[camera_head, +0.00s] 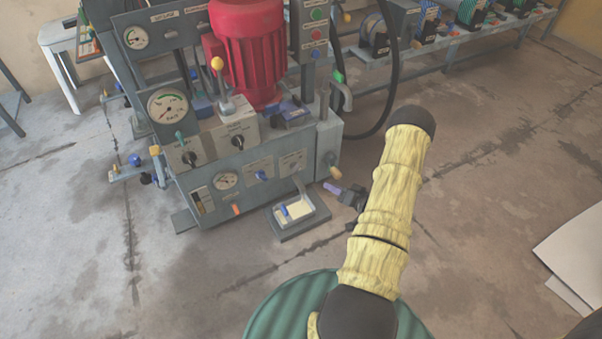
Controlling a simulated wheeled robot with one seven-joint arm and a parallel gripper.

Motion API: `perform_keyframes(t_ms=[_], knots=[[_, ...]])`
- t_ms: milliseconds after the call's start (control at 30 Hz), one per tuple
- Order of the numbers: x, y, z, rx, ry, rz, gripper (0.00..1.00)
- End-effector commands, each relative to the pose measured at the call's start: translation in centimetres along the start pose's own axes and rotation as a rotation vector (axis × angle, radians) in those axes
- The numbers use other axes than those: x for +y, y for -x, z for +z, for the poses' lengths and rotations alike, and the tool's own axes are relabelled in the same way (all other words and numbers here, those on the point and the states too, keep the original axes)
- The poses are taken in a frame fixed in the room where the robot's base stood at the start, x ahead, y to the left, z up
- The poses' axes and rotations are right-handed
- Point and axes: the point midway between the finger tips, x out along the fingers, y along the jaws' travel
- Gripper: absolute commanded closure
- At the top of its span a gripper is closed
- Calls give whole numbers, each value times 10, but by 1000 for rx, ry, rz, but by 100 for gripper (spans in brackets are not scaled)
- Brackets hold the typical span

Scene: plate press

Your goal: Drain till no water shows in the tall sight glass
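The machine's grey lower tank (245,185) stands left of centre. A small upright sight gauge (200,201) is at the left of its front face; its level is too small to read. An orange-tipped valve handle (335,173) sticks out at the tank's right end. A grey tray (305,229) on the floor in front holds a pale yellowish surface and a blue item. My gripper (335,189) is low beside the tank's right end, just below the orange tip, with a purple part at its end. I cannot tell whether it touches anything or is open.
A red motor (248,50) and dials stand on the machine. A black hose (388,85) loops down to the floor at its right. A bench (455,42) with several devices runs along the back right. White sheets (578,250) lie at the right. Floor between is clear.

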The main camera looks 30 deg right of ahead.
Motion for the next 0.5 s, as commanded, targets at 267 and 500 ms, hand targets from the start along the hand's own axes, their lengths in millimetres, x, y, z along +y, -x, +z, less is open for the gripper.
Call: perform_keyframes(t_ms=[267,500], knots=[[2,-49,4,-2,4,-4,66],[2,-92,4,-2,4,-4,66]])
